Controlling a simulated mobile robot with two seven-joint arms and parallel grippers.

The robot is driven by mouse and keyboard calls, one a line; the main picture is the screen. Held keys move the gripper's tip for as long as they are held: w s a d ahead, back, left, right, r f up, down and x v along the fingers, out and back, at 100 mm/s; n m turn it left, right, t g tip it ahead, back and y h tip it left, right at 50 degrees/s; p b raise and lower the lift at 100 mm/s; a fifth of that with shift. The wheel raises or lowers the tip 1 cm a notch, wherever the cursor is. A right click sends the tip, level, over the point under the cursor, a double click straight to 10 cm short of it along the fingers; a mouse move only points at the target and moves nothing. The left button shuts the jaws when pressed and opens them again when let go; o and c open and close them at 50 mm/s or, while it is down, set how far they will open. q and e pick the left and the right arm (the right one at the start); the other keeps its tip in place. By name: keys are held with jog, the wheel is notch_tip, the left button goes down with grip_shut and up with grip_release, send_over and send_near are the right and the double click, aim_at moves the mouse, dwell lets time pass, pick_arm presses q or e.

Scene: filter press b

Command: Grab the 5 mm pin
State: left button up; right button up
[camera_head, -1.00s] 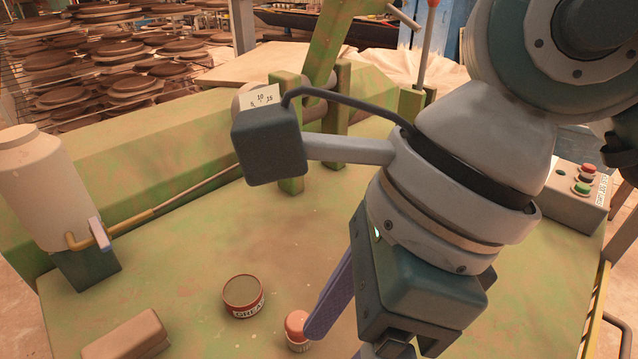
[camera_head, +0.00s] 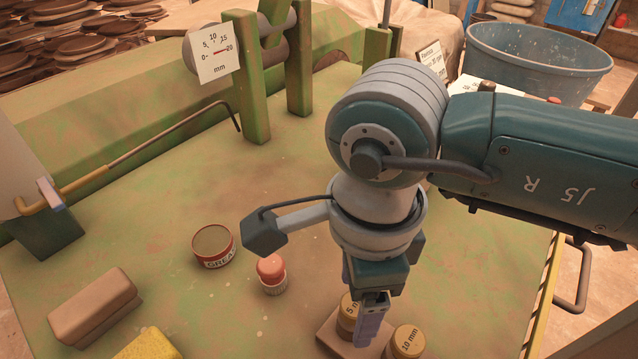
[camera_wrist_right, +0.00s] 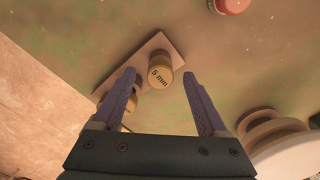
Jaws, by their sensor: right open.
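The 5 mm pin (camera_head: 347,312) is a short brass-coloured cylinder with "5 mm" on its top. It stands on a small wooden block (camera_head: 328,334) at the front of the green table. A 10 mm pin (camera_head: 407,341) stands beside it. My right gripper (camera_head: 369,332) points down over the block and partly covers it in the head view. In the right wrist view my open fingers (camera_wrist_right: 158,76) lie on either side of the 5 mm pin (camera_wrist_right: 160,77), with a gap to each side. Another pin is mostly hidden by one finger. My left gripper is not in view.
A red-capped container (camera_head: 271,274) and a grease tin (camera_head: 213,246) stand left of the block. A brown brick-like block (camera_head: 93,308) and a yellow item (camera_head: 148,345) lie at front left. Green posts with a millimetre scale (camera_head: 216,54) stand behind.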

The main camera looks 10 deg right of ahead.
jog(key=shift+f, duration=0.1)
grip_shut()
dwell(0.6)
